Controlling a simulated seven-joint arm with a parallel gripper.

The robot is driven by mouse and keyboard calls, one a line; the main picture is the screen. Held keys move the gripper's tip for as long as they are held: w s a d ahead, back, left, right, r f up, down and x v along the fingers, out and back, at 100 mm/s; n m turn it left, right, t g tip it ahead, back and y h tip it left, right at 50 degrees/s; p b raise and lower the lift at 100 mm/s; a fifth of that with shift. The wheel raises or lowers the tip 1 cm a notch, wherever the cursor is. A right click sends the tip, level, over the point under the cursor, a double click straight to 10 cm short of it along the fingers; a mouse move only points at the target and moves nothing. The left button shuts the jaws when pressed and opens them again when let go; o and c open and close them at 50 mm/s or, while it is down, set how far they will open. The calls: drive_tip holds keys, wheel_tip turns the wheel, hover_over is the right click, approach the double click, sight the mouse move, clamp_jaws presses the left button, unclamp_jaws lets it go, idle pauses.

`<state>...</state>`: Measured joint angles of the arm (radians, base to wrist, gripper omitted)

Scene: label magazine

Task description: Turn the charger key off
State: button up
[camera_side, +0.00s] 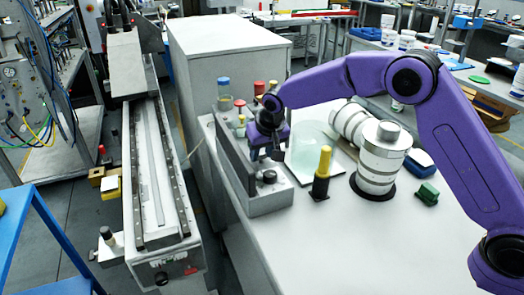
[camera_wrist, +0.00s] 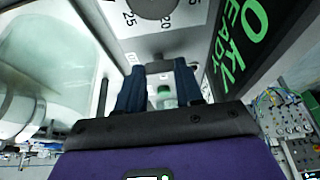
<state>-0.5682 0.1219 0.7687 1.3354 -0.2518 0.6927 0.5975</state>
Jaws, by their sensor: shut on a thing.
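The charger (camera_side: 268,202) is a grey unit with a dark upright panel, near the left edge of the white bench. In the wrist view, its dark display (camera_wrist: 238,40) shows green text, partly cut off, with "kV" and "READY" readable. My gripper (camera_side: 270,153) is over the charger's far part, pointing down. A dial with numbers 20 and 25 (camera_wrist: 130,18) is close by.
Bottles (camera_side: 224,92) stand behind the charger. The bench front is clear.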

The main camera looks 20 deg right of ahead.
drive_tip(key=o, duration=1)
drive_tip(key=shift+o, duration=0.2)
drive_tip(key=v, duration=1.7)
drive_tip(key=shift+s+r, duration=0.15)
drive_tip(key=shift+s, duration=0.05)
drive_tip(key=s+d+f+n+g, duration=0.1)
drive_tip(key=s+d+f+n, duration=0.2)
drive_tip(key=s+d, duration=0.4)
drive_tip(key=s+d+f+n+g, duration=0.1)
drive_tip(key=s+d+f+n, duration=0.3)
drive_tip(key=s, duration=1.4)
drive_tip(key=s+d+f+n+g, duration=0.2)
drive_tip(key=s+d+n, duration=0.3)
drive_tip(key=s+d, duration=0.6)
drive_tip(key=shift+s+f, duration=0.7)
drive_tip(key=shift+s, duration=0.25)
